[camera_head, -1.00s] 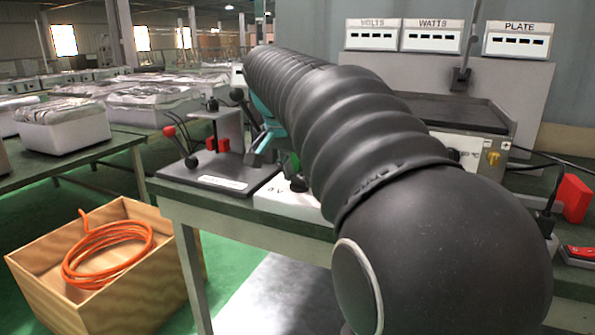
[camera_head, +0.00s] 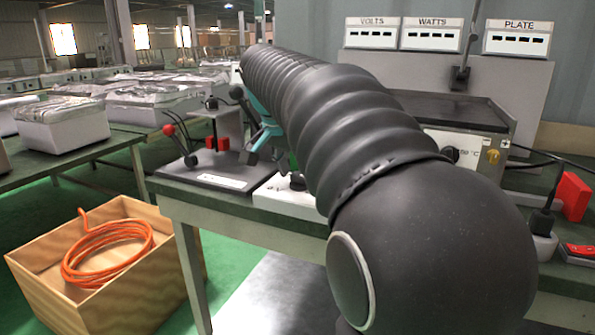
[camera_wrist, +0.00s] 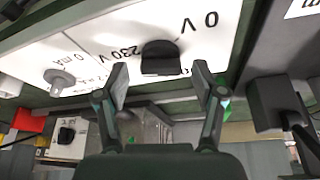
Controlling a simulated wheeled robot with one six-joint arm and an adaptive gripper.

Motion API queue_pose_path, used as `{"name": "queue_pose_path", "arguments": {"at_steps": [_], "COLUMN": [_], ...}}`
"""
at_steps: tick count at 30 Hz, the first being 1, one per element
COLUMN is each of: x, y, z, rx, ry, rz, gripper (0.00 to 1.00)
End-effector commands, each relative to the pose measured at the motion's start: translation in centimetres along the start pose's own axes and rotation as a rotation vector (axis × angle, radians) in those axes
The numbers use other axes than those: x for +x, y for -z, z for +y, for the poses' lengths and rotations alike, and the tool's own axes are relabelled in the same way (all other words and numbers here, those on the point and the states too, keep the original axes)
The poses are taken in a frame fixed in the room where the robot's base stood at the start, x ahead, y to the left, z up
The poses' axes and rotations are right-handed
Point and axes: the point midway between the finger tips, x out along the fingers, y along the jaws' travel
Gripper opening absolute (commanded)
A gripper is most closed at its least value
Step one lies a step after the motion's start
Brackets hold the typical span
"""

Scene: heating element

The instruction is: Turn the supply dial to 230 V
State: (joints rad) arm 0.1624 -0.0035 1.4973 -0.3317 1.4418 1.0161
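The white supply box (camera_head: 288,201) stands at the front of the bench, partly hidden behind my arm in the head view. Its black dial (camera_wrist: 161,58) shows in the wrist view, between upside-down "0 V" and "230 V" marks. I cannot tell exactly where the dial points. My gripper (camera_wrist: 160,88) is open and empty. Its two fingertips are apart, lying to the left and right of the dial and slightly below it in the wrist picture. I see no clear contact. In the head view my gripper's fingers (camera_head: 262,140) are partly hidden by the arm.
A lever stand (camera_head: 215,170) with red parts sits left of the supply box. A grey knob (camera_wrist: 60,80) by "0 mA" lies left of the dial in the wrist view. A dark block (camera_wrist: 277,103) with a cable stands at right. VOLTS display (camera_head: 371,33) is behind.

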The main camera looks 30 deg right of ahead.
Motion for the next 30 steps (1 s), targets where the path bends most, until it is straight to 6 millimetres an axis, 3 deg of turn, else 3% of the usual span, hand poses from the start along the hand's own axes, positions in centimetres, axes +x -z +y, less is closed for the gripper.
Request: {"name": "queue_pose_path", "arguments": {"at_steps": [8, 21, 30], "x": [-1.0, -9.0, -11.8], "y": [0.1, 0.1, 0.0], "z": [-0.1, -0.1, 0.0], "rx": [0.000, 0.000, 0.000], "ry": [0.004, 0.004, 0.001], "rz": [0.003, 0.003, 0.001], "gripper": [0.69, 0.69, 0.69]}}
